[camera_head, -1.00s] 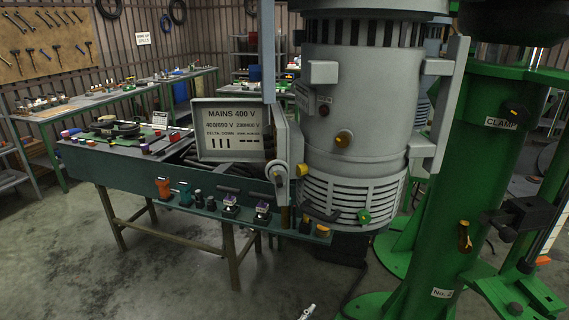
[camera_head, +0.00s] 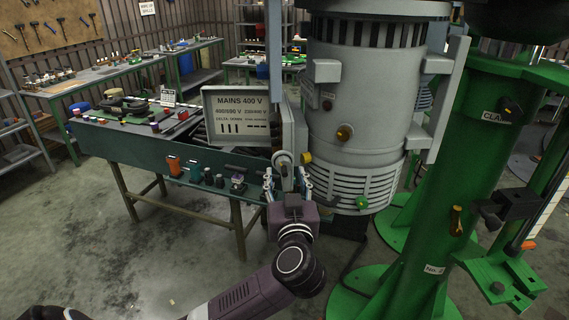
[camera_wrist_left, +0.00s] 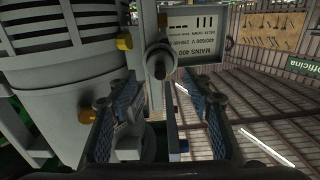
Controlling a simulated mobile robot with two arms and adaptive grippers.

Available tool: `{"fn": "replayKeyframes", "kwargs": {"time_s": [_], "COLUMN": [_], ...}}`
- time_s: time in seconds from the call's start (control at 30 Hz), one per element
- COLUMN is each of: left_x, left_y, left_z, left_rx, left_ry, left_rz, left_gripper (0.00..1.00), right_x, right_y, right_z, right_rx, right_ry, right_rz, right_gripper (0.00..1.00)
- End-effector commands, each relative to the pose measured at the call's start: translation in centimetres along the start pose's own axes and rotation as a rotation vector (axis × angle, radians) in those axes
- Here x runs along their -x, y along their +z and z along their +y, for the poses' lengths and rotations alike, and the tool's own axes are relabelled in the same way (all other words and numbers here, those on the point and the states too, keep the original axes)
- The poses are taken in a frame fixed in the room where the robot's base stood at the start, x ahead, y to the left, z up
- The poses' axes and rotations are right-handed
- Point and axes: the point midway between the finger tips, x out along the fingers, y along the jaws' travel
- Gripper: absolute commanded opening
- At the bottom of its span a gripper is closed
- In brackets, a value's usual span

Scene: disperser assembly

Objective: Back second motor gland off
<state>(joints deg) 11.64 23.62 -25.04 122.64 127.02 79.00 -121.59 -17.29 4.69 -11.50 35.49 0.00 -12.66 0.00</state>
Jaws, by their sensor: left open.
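The grey motor (camera_head: 355,110) stands upright with a terminal box on its left side. The box's lid, a plate marked MAINS 400 V (camera_head: 236,122), stands open. A round grey fitting (camera_head: 283,159) sits at the box's lower end, with a yellow fitting (camera_head: 306,157) beside it. In the left wrist view the round fitting (camera_wrist_left: 160,60) and a yellow fitting (camera_wrist_left: 124,42) lie beyond my fingertips. I cannot tell which fitting is the second gland. My left gripper (camera_head: 286,181) is open just below the box, its fingers apart (camera_wrist_left: 155,95) with no fitting visibly held.
The green bench (camera_head: 140,153) on the left carries several small parts. A green column (camera_head: 440,180) with a clamp stands close on the right. Floor at lower left is open.

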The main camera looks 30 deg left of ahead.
Motion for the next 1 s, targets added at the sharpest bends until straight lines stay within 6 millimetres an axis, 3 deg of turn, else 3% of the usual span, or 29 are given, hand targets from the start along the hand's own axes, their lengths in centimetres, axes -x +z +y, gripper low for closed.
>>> {"fn": "replayKeyframes", "kwargs": {"time_s": [0.1, 0.3, 0.63, 1.0], "left_x": [-2.0, -4.0, -4.4, -4.4], "left_y": [-0.3, -0.1, 0.0, 0.0], "left_z": [-0.1, -0.1, 0.0, 0.0], "left_rx": [-0.002, -0.001, 0.001, 0.001], "left_ry": [-0.002, -0.002, 0.0, -0.001], "left_rz": [0.001, 0.001, 0.001, 0.001], "left_gripper": [0.46, 0.46, 0.45, 0.04], "right_x": [0.8, 1.3, 1.3, 1.3], "right_y": [0.1, 0.0, -0.2, -0.5], "right_z": [0.3, 0.3, 0.1, -0.6], "right_rx": [0.001, 0.0, -0.001, -0.004], "right_ry": [0.003, 0.003, 0.001, -0.007], "right_rz": [-0.003, -0.002, 0.001, 0.006], "right_gripper": [0.36, 0.36, 0.36, 0.36]}}
